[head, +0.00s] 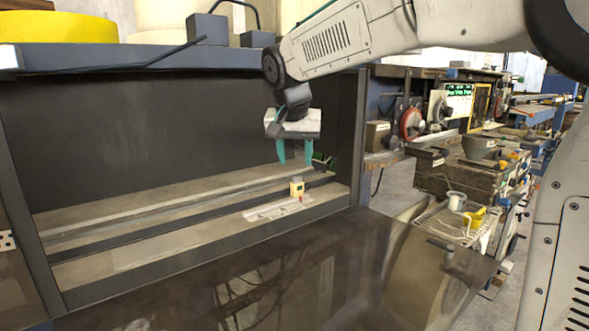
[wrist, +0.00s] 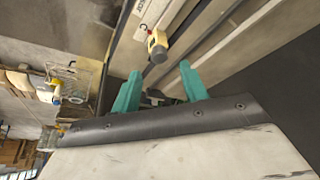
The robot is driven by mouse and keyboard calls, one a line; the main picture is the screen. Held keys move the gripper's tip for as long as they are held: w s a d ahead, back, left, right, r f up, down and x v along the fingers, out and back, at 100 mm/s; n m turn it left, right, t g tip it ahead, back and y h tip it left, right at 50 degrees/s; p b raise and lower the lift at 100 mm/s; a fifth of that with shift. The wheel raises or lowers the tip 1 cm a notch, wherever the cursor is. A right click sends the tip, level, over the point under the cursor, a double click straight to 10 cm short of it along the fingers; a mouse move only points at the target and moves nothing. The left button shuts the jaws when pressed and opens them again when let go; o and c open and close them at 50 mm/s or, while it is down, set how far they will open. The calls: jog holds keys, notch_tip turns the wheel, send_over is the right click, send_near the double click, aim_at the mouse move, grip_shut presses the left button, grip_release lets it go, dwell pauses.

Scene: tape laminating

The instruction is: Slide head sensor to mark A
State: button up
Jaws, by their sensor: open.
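The small pale yellow sensor block (head: 297,187), which I take for the head sensor, sits on the rail inside the machine's long recess. In the wrist view the yellow block (wrist: 157,42) has a dark round end toward my gripper and lies just beyond the fingertips. A light scale strip (head: 268,211) with markings lies beside it; its letters are too small to read in the head view. Part of the strip (wrist: 142,8) shows at the top of the wrist view. My gripper (head: 295,161) is open and empty, teal fingers pointing down above the block, not touching it.
A dark block with green parts (head: 322,161) stands on the rail just right of my fingers. The recess's right side wall (head: 347,140) is close by. The rail to the left is clear. A cart (head: 465,178) with tools stands at the right.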

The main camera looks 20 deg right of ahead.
aim_at(297, 176)
jog(key=x, duration=0.5)
jog(key=shift+s, duration=0.1)
jog(key=shift+c, duration=0.3)
grip_shut()
